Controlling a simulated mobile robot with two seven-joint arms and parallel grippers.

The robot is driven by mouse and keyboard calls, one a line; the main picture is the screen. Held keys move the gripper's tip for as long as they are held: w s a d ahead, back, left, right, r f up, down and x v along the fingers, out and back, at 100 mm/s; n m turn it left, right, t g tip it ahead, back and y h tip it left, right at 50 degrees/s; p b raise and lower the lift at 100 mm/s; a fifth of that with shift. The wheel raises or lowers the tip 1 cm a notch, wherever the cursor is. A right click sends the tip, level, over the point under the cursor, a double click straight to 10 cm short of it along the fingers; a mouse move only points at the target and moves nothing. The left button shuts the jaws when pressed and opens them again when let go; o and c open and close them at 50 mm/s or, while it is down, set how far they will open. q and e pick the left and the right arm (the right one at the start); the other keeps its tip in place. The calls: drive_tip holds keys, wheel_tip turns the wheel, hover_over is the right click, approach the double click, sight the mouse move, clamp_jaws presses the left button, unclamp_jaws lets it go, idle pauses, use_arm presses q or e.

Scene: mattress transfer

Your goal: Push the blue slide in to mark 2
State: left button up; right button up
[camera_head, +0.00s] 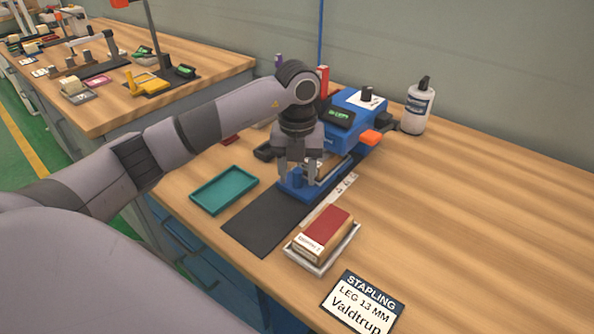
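The blue slide (322,187) lies at the front of a blue stapling machine (343,132), over the end of a dark mat. An upright blue knob (297,179) stands on its near end. My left gripper (298,182) points down over the slide, with one finger on each side of the knob. The fingers look apart, and I cannot tell whether they touch the knob. A pale strip with marks (345,185) runs along the slide's right side. Its numbers are too small to read, so the slide's mark is unclear. My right gripper is out of view.
A teal tray (224,188) lies left of the dark mat (262,222). A red and brown block sits in a white tray (318,269). A stapling sign (362,303) lies at the front. A bottle (417,107) stands behind. The table's right side is clear.

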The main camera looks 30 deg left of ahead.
use_arm(q)
wheel_tip(320, 180, up, 7)
drive_tip(key=shift+r, duration=0.1)
idle(0.6)
drive_tip(key=shift+s, duration=0.1)
idle(0.4)
